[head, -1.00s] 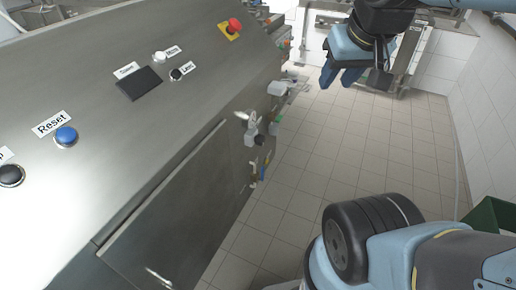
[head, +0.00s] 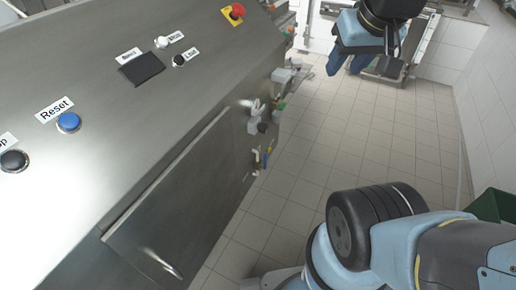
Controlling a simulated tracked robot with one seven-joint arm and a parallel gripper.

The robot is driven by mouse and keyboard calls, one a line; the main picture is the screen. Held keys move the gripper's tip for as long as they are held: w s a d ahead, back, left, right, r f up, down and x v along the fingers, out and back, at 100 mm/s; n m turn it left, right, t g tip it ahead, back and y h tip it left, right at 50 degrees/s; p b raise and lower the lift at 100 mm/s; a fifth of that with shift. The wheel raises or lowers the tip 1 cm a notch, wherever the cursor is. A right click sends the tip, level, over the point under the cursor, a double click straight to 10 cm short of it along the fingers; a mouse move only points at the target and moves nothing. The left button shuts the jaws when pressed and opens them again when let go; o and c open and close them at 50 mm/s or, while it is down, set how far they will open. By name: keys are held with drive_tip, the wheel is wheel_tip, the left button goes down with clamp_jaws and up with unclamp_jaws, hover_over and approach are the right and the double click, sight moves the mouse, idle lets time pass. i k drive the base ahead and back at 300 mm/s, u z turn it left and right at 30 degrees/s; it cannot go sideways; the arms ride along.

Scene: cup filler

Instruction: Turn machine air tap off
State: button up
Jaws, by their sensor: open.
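The machine (head: 120,70) is a large grey metal cabinet filling the left of the head view. On its right side, low down, are small taps and fittings: a pale handle or fitting (head: 255,115) near the door's upper corner, and a small yellow and blue piece (head: 265,159) below it. I cannot tell which of these is the air tap. My gripper (head: 345,66) is at the top right, pointing down, open and empty, apart from the machine and well to the right of the fittings.
The machine's sloped panel carries a blue Reset button (head: 68,122), a black button (head: 14,161) and a red emergency stop (head: 234,12). A metal door (head: 170,195) is below. Tiled floor (head: 315,150) lies clear beside it. A green container (head: 490,206) stands at the right edge.

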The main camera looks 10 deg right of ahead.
sight(265, 162)
drive_tip(key=z, duration=0.5)
drive_tip(key=k, duration=1.25)
drive_tip(key=u, duration=0.55)
drive_tip(key=i, duration=1)
drive_tip(key=z, duration=0.05)
